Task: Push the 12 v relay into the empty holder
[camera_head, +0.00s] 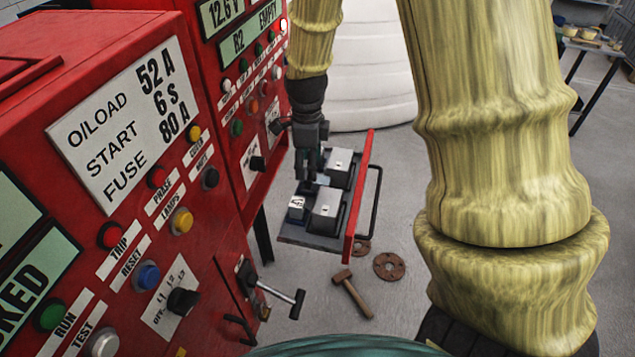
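My gripper (308,181) points down over a pulled-out drawer (300,238) with a red front. A small pale block with a dark mark on top (297,204) sits at the drawer's left corner, just below and left of my fingertips. It may be the 12 V relay, but its marking is too small to read. Two larger grey-topped blocks stand in dark bases: one in front (326,204) and one behind (341,164). My gripper partly hides the drawer's inner part. I cannot make out an empty holder, or whether the fingers are apart or touch a block.
Red control cabinets (225,264) with buttons and labels stand close on the left. A T-shaped handle (281,295) sticks out below the drawer. A hammer (353,294) and rusty discs (389,266) lie on the floor. A white ribbed tank (370,75) stands behind; a table is at upper right.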

